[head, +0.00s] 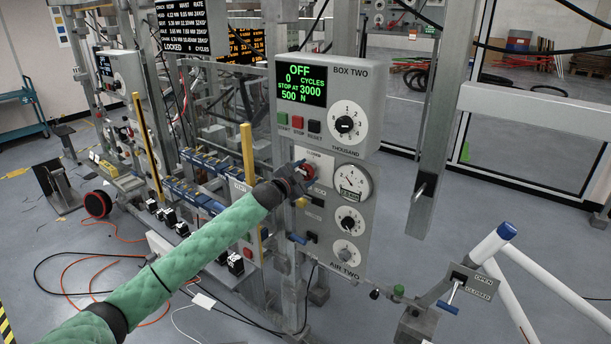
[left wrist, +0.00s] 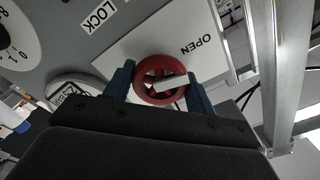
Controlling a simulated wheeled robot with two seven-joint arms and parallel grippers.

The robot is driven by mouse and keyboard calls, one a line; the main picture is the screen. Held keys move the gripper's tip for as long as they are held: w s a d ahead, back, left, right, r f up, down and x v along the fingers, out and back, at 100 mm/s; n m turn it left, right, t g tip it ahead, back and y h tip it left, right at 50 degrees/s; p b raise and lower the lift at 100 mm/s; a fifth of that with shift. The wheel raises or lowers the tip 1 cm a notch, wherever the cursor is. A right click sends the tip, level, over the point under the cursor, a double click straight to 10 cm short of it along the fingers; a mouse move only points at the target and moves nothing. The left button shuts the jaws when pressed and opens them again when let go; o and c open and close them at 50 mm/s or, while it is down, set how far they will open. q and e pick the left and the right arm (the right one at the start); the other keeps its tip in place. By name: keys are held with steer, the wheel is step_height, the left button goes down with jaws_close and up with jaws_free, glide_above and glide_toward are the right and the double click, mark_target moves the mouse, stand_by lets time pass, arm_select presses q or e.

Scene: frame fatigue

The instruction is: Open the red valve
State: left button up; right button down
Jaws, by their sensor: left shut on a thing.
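The red valve (left wrist: 143,90) is a round handwheel with a pale bar across it, on a white plate (left wrist: 112,62) marked OPEN in the left wrist view. The two blue fingers of my left gripper (left wrist: 158,92) stand on either side of the wheel and are shut on it. In the head view the red valve (head: 308,169) sits on the grey AIR TWO panel (head: 319,233), partly hidden by my left gripper (head: 305,175). My left arm, in a green sleeve, reaches it from the lower left. My right gripper is not in view.
Above the valve is the BOX TWO control box (head: 362,75), its display reading OFF. A gauge (head: 351,183) and dials are right of the valve. A yellow upright (head: 248,153) stands close left of it.

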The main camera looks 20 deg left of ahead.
arm_select(q)
steer(key=shift+n, duration=1.3)
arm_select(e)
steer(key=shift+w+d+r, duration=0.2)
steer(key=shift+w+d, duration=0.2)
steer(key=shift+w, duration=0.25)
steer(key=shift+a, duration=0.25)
arm_select(q)
steer(key=o, duration=0.9)
steer(key=shift+o, duration=0.4)
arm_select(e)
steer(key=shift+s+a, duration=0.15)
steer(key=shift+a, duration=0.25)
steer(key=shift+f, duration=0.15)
